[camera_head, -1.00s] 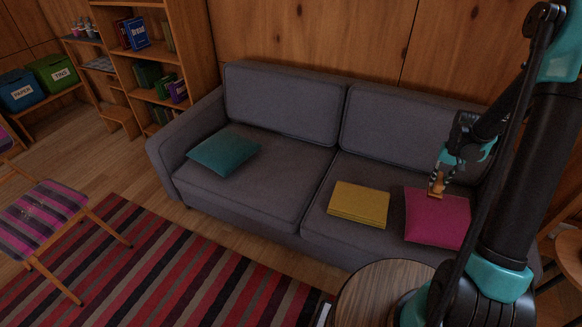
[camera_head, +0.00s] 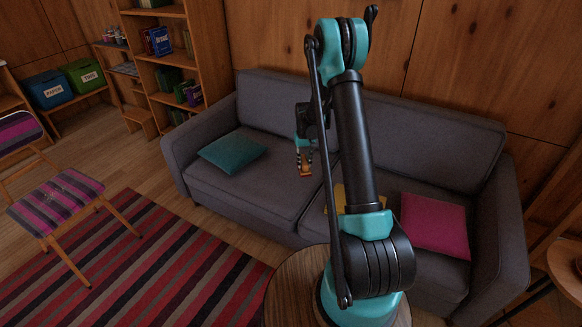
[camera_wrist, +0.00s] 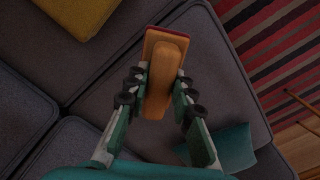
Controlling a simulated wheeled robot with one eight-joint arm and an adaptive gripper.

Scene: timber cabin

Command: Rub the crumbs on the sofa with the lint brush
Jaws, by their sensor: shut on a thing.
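The lint brush (camera_wrist: 163,70) has an orange-brown wooden body with a dark red edge. My gripper (camera_wrist: 158,92) is shut on it. In the head view my gripper (camera_head: 304,160) holds the brush (camera_head: 306,171) above the middle of the grey sofa (camera_head: 260,190), right of the teal cushion (camera_head: 232,152). The wrist view shows the grey seat (camera_wrist: 95,95) below the brush, with the teal cushion (camera_wrist: 225,147) at lower right. I cannot make out crumbs on the sofa; my arm hides part of it. Pale specks show on the striped chair seat (camera_head: 75,204).
A yellow folded item (camera_head: 341,201), partly behind my arm, and a magenta cushion (camera_head: 435,225) lie on the sofa's right half. A round wooden table (camera_head: 285,285) stands in front. A striped rug (camera_head: 165,270) covers the floor. Shelves (camera_head: 165,58) and bins (camera_head: 85,75) stand at back left.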

